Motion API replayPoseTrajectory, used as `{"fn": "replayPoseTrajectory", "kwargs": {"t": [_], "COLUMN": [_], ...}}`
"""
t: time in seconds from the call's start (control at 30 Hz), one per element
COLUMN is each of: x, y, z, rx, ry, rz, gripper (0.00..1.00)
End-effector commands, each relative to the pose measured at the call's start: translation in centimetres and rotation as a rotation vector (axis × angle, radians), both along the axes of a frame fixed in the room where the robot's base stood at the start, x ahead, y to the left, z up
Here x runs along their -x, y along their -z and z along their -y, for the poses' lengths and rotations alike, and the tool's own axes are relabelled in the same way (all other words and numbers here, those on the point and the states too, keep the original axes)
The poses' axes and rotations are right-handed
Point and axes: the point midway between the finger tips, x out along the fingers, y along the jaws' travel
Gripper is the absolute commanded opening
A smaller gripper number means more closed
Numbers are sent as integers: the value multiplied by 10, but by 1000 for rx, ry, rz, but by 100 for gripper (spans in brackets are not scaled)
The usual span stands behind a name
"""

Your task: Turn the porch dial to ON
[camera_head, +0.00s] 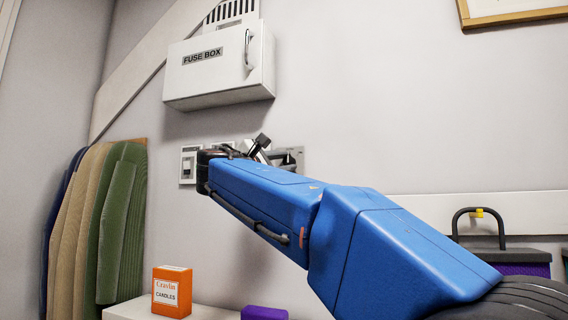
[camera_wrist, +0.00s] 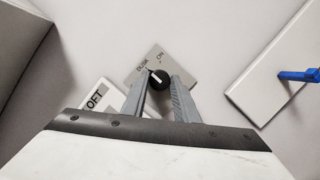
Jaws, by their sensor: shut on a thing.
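The porch dial (camera_wrist: 158,80) is a round black knob with a white pointer line, on a grey plate (camera_wrist: 140,76) in the wrist view. The plate reads DUSK and ON; its lower part is hidden by my gripper. The pointer slants to the upper left, on the DUSK side rather than at ON. My gripper (camera_wrist: 157,84) has one finger on each side of the knob and is shut on it.
In the head view, the fuse box (camera_head: 220,68) hangs above my wrist, and a candle box (camera_head: 172,291) stands on a ledge below.

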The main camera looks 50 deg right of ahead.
Motion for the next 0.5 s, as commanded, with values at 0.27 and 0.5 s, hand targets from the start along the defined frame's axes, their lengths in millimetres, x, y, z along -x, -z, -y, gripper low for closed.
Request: {"fn": "replayPoseTrajectory", "kwargs": {"t": [0.27, 0.5], "x": [-1, -1], "y": [-1, -2], "z": [0, -1], "rx": [-32, -102], "ry": [0, 0], "rz": [80, 248], "gripper": [5, 5]}}
